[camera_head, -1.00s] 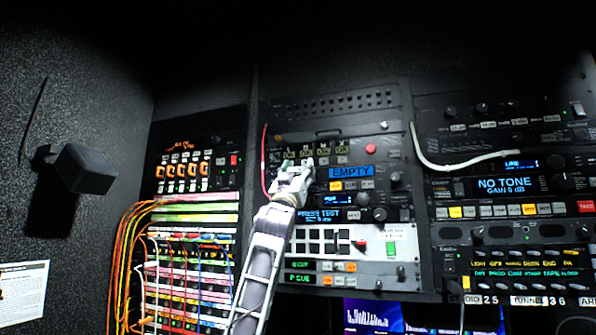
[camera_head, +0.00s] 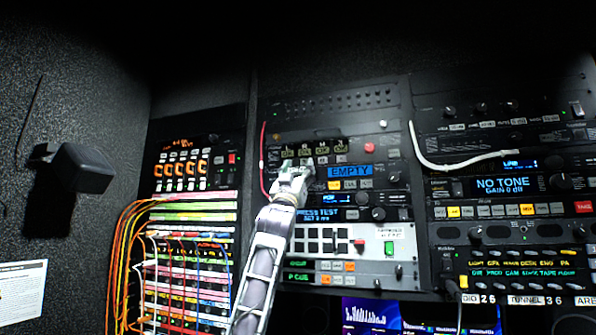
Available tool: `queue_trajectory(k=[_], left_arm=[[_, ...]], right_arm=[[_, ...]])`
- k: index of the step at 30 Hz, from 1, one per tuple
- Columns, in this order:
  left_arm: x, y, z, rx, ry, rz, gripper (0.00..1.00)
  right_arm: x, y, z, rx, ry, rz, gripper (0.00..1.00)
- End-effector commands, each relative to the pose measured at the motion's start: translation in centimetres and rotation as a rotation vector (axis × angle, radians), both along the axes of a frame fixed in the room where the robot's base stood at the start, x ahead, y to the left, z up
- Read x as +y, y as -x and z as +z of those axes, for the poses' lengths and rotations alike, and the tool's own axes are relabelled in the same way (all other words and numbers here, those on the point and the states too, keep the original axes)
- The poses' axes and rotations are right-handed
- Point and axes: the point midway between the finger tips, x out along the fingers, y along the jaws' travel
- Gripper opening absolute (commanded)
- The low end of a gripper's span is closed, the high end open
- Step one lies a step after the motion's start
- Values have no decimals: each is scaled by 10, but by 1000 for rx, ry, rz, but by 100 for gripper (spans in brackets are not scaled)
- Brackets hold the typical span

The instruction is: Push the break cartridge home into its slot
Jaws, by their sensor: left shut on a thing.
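My left gripper (camera_head: 298,165) comes up from the bottom of the view. Its fingertips are at the upper deck unit (camera_head: 350,158), just below a row of small lit windows (camera_head: 305,150). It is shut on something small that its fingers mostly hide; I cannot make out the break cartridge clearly. I cannot tell how deep anything sits in a slot. A blue display (camera_head: 349,172) right of the gripper reads "EMPTY". My right gripper is not in view.
A red button (camera_head: 369,147) sits right of the windows. A pink cable (camera_head: 264,160) hangs left of the gripper, and a white cable (camera_head: 450,165) loops at right. Orange cables (camera_head: 122,240) run along the patch bay (camera_head: 190,260) at left. A dark bracket (camera_head: 75,165) juts from the left wall.

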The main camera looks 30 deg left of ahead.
Motion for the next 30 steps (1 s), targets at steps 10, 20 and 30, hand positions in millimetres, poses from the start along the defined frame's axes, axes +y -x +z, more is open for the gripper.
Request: queue_trajectory(k=[10,20,30], left_arm=[[1,-6,0,2,0,0,30],[2,-10,0,1,0,0,30],[4,-15,0,1,0,0,30]], right_arm=[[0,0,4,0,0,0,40],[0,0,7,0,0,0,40],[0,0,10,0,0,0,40]])
